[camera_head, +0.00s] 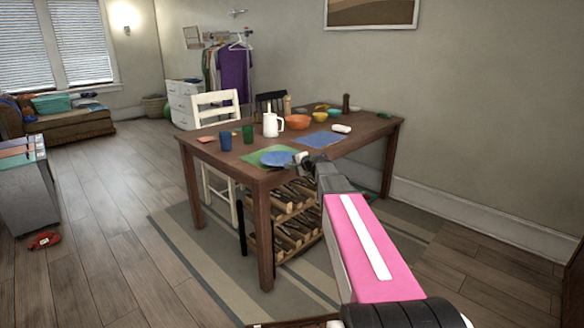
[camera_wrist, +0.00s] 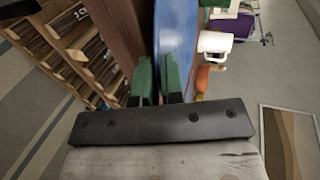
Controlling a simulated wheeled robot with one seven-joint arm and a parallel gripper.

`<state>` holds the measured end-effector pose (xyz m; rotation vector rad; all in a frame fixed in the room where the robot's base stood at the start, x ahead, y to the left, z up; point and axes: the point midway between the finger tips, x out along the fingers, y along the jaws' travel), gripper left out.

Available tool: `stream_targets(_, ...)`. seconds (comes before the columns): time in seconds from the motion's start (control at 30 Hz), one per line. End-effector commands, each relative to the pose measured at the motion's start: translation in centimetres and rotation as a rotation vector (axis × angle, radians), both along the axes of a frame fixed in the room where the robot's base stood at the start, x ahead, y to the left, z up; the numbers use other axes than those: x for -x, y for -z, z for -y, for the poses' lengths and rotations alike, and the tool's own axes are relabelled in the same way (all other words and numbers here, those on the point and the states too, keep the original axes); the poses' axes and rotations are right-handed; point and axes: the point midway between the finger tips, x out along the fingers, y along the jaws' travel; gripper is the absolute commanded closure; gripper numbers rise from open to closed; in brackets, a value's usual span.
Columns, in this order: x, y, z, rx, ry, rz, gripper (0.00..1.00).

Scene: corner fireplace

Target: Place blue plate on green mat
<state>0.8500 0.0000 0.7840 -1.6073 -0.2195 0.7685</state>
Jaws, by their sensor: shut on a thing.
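The blue plate (camera_head: 277,159) is over the green mat (camera_head: 257,153) at the near corner of the wooden table. From this angle I cannot tell whether it rests on the mat or hangs just above it. My gripper (camera_head: 299,160) is shut on the plate's right edge in the head view. In the wrist view, the blue plate (camera_wrist: 176,28) stands edge-on between and beyond the green fingers of my gripper (camera_wrist: 161,80). The plate covers part of the mat.
A blue mat (camera_head: 322,140) lies to the right on the table (camera_head: 225,155). Blue (camera_head: 225,141) and green (camera_head: 247,134) cups, a white pitcher (camera_head: 270,125) and an orange bowl (camera_head: 298,122) stand behind. A wooden rack (camera_head: 285,222) is below the table; a white chair (camera_head: 215,106) stands behind.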

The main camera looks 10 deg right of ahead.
Motion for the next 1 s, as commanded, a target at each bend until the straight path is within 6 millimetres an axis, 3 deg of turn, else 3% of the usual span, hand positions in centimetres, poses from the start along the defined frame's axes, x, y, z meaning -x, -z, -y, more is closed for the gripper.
stream_targets(0.37,0.0,0.7,0.0,-0.001,0.0,0.0,1.0)
stream_targets(0.4,0.0,0.8,0.0,-0.001,0.0,-0.001,0.85)
stream_targets(0.47,0.0,0.7,0.0,0.0,0.0,0.0,0.66)
stream_targets(0.8,0.0,0.5,0.0,0.0,0.0,0.0,0.66)
stream_targets(1.0,2.1,-0.4,1.3,0.0,0.001,0.0,0.66)
